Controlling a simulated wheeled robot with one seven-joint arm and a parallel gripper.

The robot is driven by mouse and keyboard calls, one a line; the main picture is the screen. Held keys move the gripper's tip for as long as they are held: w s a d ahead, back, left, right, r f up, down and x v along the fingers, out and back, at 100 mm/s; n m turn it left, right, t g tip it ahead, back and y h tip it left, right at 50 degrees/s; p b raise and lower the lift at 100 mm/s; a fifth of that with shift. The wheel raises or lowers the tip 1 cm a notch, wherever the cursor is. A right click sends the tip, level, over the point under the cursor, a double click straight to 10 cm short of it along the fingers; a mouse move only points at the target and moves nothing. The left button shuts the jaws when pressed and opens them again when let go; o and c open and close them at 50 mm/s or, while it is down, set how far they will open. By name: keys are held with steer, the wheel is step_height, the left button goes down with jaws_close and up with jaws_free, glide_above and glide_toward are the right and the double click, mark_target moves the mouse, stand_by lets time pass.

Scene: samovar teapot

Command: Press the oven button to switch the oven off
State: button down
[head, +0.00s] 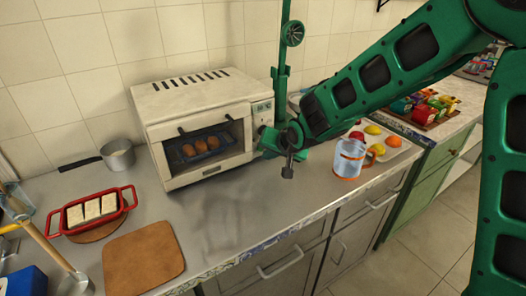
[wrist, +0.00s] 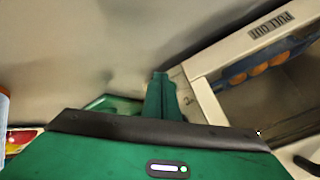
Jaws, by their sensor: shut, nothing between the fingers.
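The white oven (head: 190,100) stands on the counter against the tiled wall, with several brown buns on a tray behind its front opening. Its control panel (head: 262,107) is on the right of its front; I cannot make out the button, and my gripper covers the panel's lower part. My gripper (head: 266,141) is shut and empty, its tip at the panel's lower part; I cannot tell whether it touches. In the wrist view the shut green fingers (wrist: 160,85) lie beside the oven's front frame (wrist: 207,95).
A steel pot (head: 118,156), a red dish with pale blocks (head: 98,208) and a brown board (head: 143,254) lie left. A glass jug (head: 349,158) and fruit stand right of my gripper. The counter before the oven is clear.

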steer(key=shift+s+d, duration=0.55)
steer(key=shift+s, duration=0.3)
steer(key=shift+s+d, duration=0.55)
steer(key=shift+s, duration=0.25)
steer(key=shift+s+d, duration=0.55)
steer(key=shift+s, duration=0.3)
